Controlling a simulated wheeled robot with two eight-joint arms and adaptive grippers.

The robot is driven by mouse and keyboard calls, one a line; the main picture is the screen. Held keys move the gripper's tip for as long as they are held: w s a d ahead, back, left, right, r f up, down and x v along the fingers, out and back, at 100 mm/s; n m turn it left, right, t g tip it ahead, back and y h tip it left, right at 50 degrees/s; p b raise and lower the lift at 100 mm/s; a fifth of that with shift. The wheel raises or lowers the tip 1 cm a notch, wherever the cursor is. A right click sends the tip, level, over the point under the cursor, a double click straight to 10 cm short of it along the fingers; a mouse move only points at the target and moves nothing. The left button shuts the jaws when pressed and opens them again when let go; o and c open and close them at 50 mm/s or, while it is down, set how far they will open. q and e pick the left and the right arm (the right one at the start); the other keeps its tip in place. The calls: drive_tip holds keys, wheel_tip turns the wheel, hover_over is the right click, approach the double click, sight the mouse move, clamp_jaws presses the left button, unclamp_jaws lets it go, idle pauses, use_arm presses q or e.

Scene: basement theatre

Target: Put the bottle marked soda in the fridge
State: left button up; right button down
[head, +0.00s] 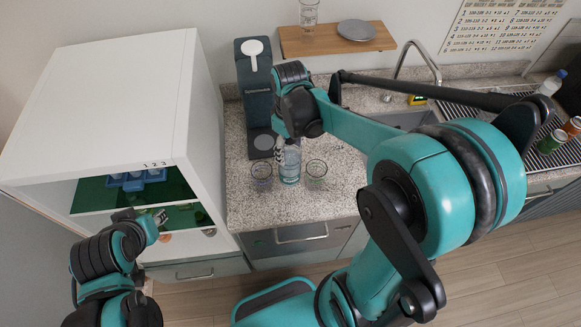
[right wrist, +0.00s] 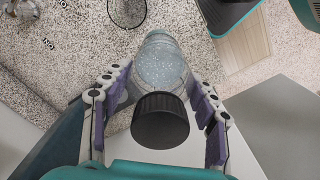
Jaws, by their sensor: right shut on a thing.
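A clear bottle (head: 290,168) is upright at the counter's front edge, between two glasses. My right gripper (head: 287,142) reaches down from above and is shut on its upper part. In the right wrist view the bottle (right wrist: 160,62) is between my right gripper's purple pads (right wrist: 160,110), its black cap towards the camera. I cannot read its label, nor tell whether its base touches the counter. A white open-fronted cabinet (head: 110,95), which may be the fridge, stands at the left. My left gripper (head: 155,217) is at its front; its jaws are too small to read.
Glasses flank the bottle on the left (head: 262,177) and right (head: 316,174). A coffee machine (head: 255,85) stands behind. A blue holder (head: 138,180) sits inside the cabinet. Another bottle (head: 552,84) and cans (head: 551,142) are by the sink at the right.

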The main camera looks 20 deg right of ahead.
sight(290, 166)
drive_tip(key=f, duration=0.3)
drive_tip(key=shift+s+f, duration=0.3)
drive_tip(key=shift+f, duration=0.1)
use_arm(q)
drive_tip(key=shift+s+f+b, duration=0.25)
drive_tip(key=shift+f+b, duration=0.35)
drive_tip(key=shift+f, duration=0.05)
use_arm(e)
drive_tip(key=shift+w+f, duration=0.1)
drive_tip(key=shift+f, duration=2.05)
use_arm(q)
drive_tip(key=shift+f, duration=0.1)
use_arm(e)
drive_tip(key=c, duration=0.9)
unclamp_jaws()
drive_tip(key=shift+f, duration=0.2)
drive_tip(key=o, duration=0.4)
drive_tip(key=shift+r, duration=0.1)
